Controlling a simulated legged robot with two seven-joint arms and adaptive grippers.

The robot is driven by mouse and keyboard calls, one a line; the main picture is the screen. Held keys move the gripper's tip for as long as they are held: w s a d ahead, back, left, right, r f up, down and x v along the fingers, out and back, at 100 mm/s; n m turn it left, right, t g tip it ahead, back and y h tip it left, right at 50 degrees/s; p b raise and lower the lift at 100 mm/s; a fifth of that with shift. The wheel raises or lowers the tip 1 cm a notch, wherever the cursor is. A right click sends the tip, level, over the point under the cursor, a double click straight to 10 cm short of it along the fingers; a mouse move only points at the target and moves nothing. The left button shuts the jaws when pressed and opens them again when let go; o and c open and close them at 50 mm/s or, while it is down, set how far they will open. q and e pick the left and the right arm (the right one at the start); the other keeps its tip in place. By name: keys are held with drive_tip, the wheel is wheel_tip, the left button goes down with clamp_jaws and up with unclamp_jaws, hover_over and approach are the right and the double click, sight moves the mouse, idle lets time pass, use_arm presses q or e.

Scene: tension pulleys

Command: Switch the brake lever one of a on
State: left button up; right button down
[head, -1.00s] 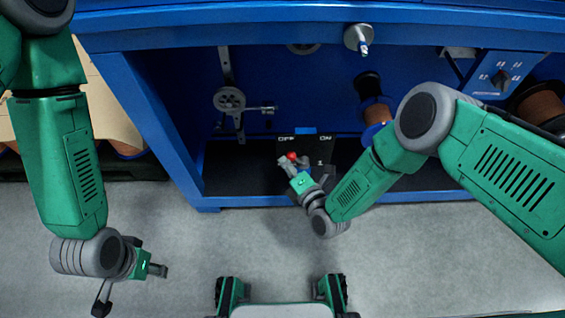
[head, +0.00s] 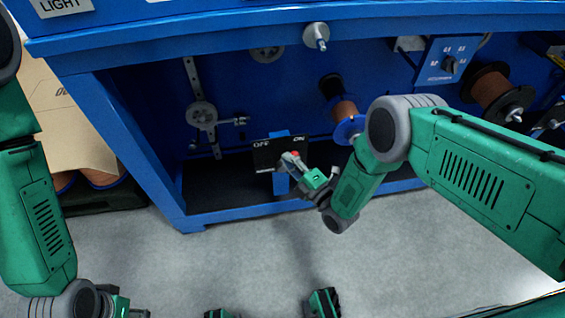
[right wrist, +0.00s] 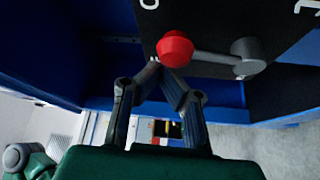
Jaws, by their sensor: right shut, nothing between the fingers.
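The brake lever's black switch box (head: 265,157), marked OFF at left and ON at right, stands low inside the blue machine in the head view. The lever's red knob (head: 296,153) shows on the ON side, below that word. My right gripper (head: 292,163) is at the knob, shut and empty. In the right wrist view the red knob (right wrist: 175,48) sits at the end of a grey lever arm (right wrist: 215,60). The shut fingertips (right wrist: 158,68) are just under the knob; I cannot tell whether they touch. My left gripper (head: 125,308) is partly cut off at the bottom edge.
Blue machine walls and a front rail (head: 190,225) surround the box. A grey pulley arm (head: 202,115) is at its left, a copper spool (head: 343,110) at its upper right. A dial panel (head: 450,62) is further right. Grey floor lies in front.

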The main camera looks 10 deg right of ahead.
drive_tip(key=shift+d+f, duration=0.2)
drive_tip(key=shift+d, duration=0.85)
drive_tip(key=shift+w+d, duration=0.1)
drive_tip(key=shift+d, duration=0.05)
